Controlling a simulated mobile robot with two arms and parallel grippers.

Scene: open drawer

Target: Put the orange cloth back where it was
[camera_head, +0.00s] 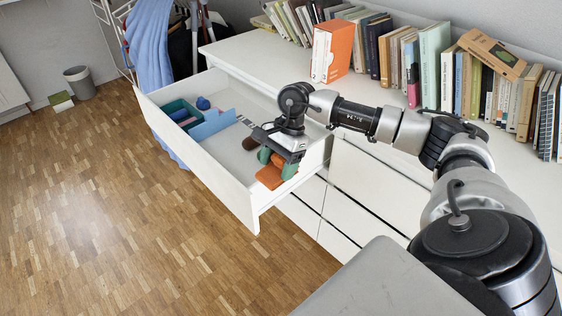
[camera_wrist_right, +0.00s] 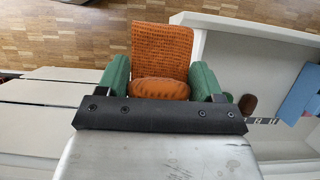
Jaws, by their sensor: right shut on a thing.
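The orange cloth (camera_head: 271,177) is held in my right gripper (camera_head: 278,160). In the right wrist view the same cloth (camera_wrist_right: 162,50) is pinched between the two green fingertips (camera_wrist_right: 160,85), bulging near the palm and spreading flat beyond them. The cloth is at the near right end of the open white drawer (camera_head: 200,156), by its front corner; the drawer wall (camera_wrist_right: 245,28) also shows in the wrist view. How high the cloth is above the drawer is hard to tell. My left gripper is not in view.
The drawer holds a dark green box (camera_head: 177,112), a blue divider (camera_head: 212,125), a small blue item (camera_head: 203,103) and a brown item (camera_head: 250,143). Books and an orange box (camera_head: 333,50) stand on the white dresser top (camera_head: 262,58). The drawer's middle floor is partly clear.

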